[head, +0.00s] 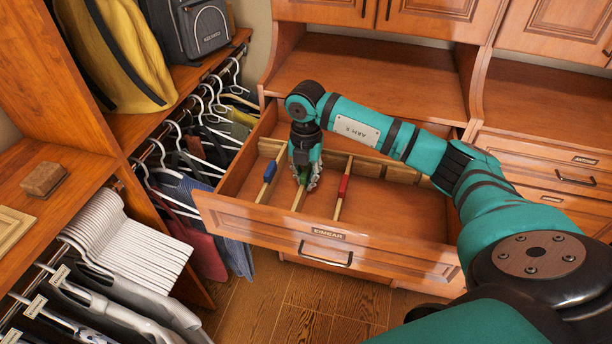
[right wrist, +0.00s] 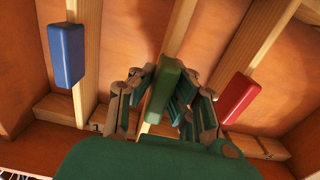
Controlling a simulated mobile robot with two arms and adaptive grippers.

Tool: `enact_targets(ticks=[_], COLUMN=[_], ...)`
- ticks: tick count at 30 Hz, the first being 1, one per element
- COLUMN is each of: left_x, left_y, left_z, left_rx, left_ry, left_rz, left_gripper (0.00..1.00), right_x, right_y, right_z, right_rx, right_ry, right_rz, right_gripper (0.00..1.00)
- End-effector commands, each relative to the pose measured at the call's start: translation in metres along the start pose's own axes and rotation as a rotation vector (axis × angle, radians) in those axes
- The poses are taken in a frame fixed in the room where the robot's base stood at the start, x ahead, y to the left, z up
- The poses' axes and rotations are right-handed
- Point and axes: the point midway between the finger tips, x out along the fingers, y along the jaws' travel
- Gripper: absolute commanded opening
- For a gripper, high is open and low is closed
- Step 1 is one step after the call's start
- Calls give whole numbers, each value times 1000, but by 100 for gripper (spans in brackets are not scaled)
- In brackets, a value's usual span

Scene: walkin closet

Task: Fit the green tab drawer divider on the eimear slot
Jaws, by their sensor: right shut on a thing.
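The open drawer labelled EIMEAR (head: 328,234) holds wooden dividers with coloured tabs. The green tab divider (head: 299,198) is between the blue tab divider (head: 269,173) and the red tab divider (head: 343,188). My right gripper (head: 306,180) reaches down into the drawer and is shut on the green tab (right wrist: 165,92), seen between its fingers in the right wrist view. The blue tab (right wrist: 66,55) and red tab (right wrist: 237,98) are apart on either side. Whether the green divider is fully seated in its slot cannot be told. My left gripper is not in view.
A slotted wooden rail (head: 363,153) runs along the drawer's back. Hanging clothes (head: 205,140) and a shelf with bags are close to the drawer's left side. More closed drawers (head: 560,175) are at the right. The drawer's right part is empty.

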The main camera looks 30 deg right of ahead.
Motion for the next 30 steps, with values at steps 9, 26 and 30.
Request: enact_targets(ticks=[9,26,30], left_x=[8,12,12], left_y=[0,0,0], left_z=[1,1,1], left_rx=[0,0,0], left_ry=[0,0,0], left_rz=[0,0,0], left_gripper=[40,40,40], right_x=[11,16,16], right_y=[0,0,0], right_z=[0,0,0], right_rx=[0,0,0], right_ry=[0,0,0], right_rz=[0,0,0], right_gripper=[0,0,22])
